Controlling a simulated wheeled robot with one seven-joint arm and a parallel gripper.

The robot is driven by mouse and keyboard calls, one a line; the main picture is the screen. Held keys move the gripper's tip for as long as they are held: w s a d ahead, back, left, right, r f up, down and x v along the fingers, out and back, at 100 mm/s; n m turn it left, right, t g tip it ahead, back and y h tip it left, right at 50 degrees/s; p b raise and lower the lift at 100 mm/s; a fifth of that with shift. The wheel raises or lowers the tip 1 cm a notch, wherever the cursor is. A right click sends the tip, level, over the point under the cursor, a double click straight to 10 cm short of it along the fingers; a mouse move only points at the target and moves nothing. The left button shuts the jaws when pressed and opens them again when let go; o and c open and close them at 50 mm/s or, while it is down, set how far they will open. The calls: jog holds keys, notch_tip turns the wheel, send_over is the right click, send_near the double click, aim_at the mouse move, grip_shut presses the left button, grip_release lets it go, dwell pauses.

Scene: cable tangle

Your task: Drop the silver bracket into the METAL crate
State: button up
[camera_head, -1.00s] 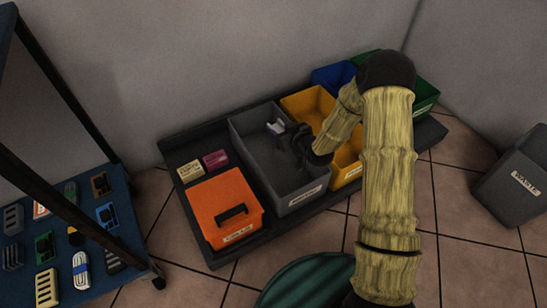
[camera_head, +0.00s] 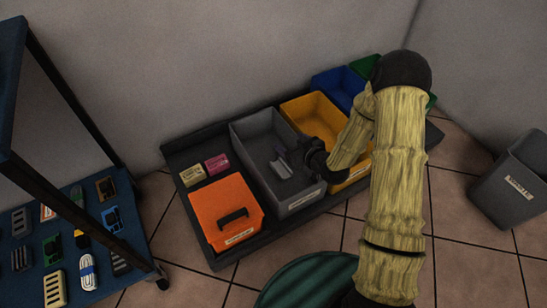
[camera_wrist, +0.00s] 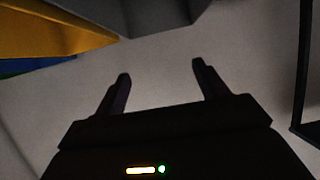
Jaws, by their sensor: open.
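The silver bracket (camera_head: 282,167) lies inside the grey crate (camera_head: 240,140), toward its right side. The label on the front of the grey crate is too small to read. My gripper (camera_head: 303,150) is over the right side of this crate, close to the bracket. In the wrist view my gripper (camera_wrist: 160,75) is open, with two dark fingers well apart and nothing between them.
An orange lidded box (camera_head: 226,203) stands left of the crate, with two small boxes behind it. A yellow crate (camera_head: 312,110) and a blue bin (camera_head: 338,82) stand to the right. A shelf (camera_head: 75,240) of parts is at left. A grey bin (camera_head: 511,182) stands far right.

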jog(key=p+v, duration=0.3)
jog(key=v, duration=0.7)
jog(key=shift+d+p, duration=0.15)
jog(key=shift+p, duration=0.15)
jog(key=shift+r, duration=0.2)
jog(key=s+d+r+m+g+h+p, duration=0.2)
jog(key=d+r+g+h+p, duration=0.35)
jog(key=r, duration=0.85)
jog(key=s+d+r+m+g+h+p, duration=0.3)
jog(key=s+r+m+p, duration=0.2)
jog(key=s+r+p, duration=0.7)
jog(key=w+p+v, duration=0.2)
jog(key=p+v, duration=0.9)
jog(key=v, duration=0.2)
jog(key=w+r+p+v, duration=0.1)
jog(key=w+p+v, duration=0.2)
jog(key=p+v, duration=0.8)
jog(key=w+d+p+v, duration=0.1)
jog(key=w+p+v, duration=0.2)
jog(key=p+v, duration=0.9)
jog(key=v, duration=0.4)
jog(key=shift+s+a+r, duration=0.2)
jog(key=shift+s+r, duration=0.05)
jog(key=shift+s, duration=0.1)
